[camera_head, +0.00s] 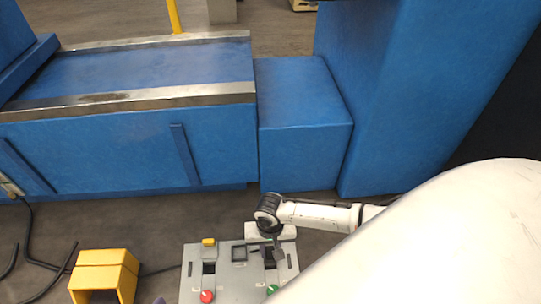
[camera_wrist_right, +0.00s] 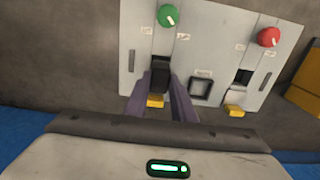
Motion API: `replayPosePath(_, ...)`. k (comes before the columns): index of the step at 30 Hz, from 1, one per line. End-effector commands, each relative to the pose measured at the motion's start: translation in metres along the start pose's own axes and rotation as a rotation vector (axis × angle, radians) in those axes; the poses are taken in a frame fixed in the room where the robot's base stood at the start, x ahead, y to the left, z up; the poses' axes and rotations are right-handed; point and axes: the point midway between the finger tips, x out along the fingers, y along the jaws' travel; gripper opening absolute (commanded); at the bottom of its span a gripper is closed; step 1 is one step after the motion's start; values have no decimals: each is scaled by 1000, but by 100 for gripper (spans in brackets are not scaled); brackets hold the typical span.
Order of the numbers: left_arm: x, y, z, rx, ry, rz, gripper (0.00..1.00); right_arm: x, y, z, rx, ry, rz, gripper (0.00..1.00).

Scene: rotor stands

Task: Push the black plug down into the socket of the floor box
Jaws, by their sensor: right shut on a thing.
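The grey floor box (camera_head: 225,285) stands on the floor at the bottom of the head view, and its panel (camera_wrist_right: 203,65) fills the middle of the right wrist view. My right gripper (camera_head: 275,255) is over its right-hand side. In the wrist view the purple-grey fingers (camera_wrist_right: 161,92) are shut on the black plug (camera_wrist_right: 160,76), which lies at the slot below the green knob. I cannot tell how deep the plug sits; the fingers hide part of it. A small purple tip (camera_head: 160,301) at the bottom edge may be my left gripper.
The box carries a green knob (camera_wrist_right: 168,15), a red knob (camera_wrist_right: 268,37), a second dark slot (camera_wrist_right: 243,76) and a square frame (camera_wrist_right: 200,91). A yellow cover (camera_head: 104,272) and black cables lie left. Blue machine blocks (camera_head: 305,120) stand behind.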

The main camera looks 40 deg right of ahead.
Motion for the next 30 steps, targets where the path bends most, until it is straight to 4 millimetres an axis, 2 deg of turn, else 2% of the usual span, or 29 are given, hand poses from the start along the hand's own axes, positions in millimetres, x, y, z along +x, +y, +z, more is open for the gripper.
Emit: replayPosePath(30,-5,2,-6,-1,-1,-2,31,2,0,2,0,0,1,0)
